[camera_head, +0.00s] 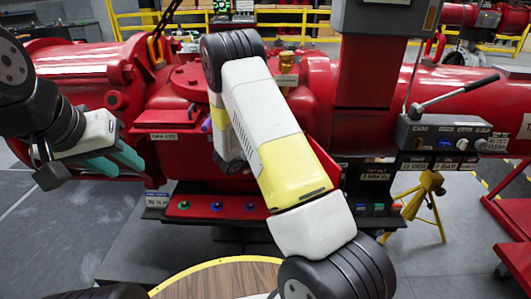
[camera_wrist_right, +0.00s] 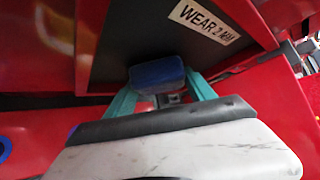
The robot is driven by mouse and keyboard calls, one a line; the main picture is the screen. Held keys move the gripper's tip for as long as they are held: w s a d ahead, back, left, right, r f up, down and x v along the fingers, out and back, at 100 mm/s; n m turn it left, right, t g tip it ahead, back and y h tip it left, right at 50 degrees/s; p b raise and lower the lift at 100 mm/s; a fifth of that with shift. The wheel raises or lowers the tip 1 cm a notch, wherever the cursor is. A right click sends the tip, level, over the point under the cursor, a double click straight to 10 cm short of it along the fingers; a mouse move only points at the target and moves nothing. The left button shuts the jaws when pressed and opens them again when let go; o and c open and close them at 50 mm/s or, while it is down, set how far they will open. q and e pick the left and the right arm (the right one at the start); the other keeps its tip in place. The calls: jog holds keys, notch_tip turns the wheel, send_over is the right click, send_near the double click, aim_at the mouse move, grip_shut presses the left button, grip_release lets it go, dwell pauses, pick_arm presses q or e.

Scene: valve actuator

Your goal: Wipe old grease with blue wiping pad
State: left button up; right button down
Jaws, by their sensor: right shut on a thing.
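The blue wiping pad (camera_wrist_right: 157,74) is between the teal fingers of my right gripper (camera_wrist_right: 163,88) in the right wrist view. The gripper is shut on it. The pad is in front of a dark recessed surface (camera_wrist_right: 112,42) with a "WEAR 2 MM" label (camera_wrist_right: 203,23); I cannot tell whether it touches that surface. No old grease can be made out. In the head view my right arm hides the pad and the right gripper. My left gripper (camera_head: 122,162) is open and empty at the left, its teal fingers apart, in front of the red actuator.
The large red valve actuator (camera_head: 85,68) spans the view. A grey control box with a lever (camera_head: 440,130) is at the right. A yellow stand (camera_head: 428,195) is below it. A round wooden table (camera_head: 215,280) is at the bottom. A red cart (camera_head: 512,215) is at far right.

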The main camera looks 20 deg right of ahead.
jog(key=shift+w+a, duration=0.3)
jog(key=shift+a, duration=0.75)
jog(key=shift+w+a, duration=0.25)
jog(key=shift+a, duration=0.75)
jog(key=shift+a, duration=0.1)
jog(key=shift+s+a, duration=0.25)
jog(key=shift+s, duration=0.7)
jog(key=shift+s+a, duration=0.25)
jog(key=shift+s, duration=0.75)
jog(key=shift+s+a, duration=0.25)
jog(key=shift+s, duration=0.7)
jog(key=shift+s, duration=0.1)
jog(key=s, duration=0.2)
jog(key=shift+s+a, duration=0.35)
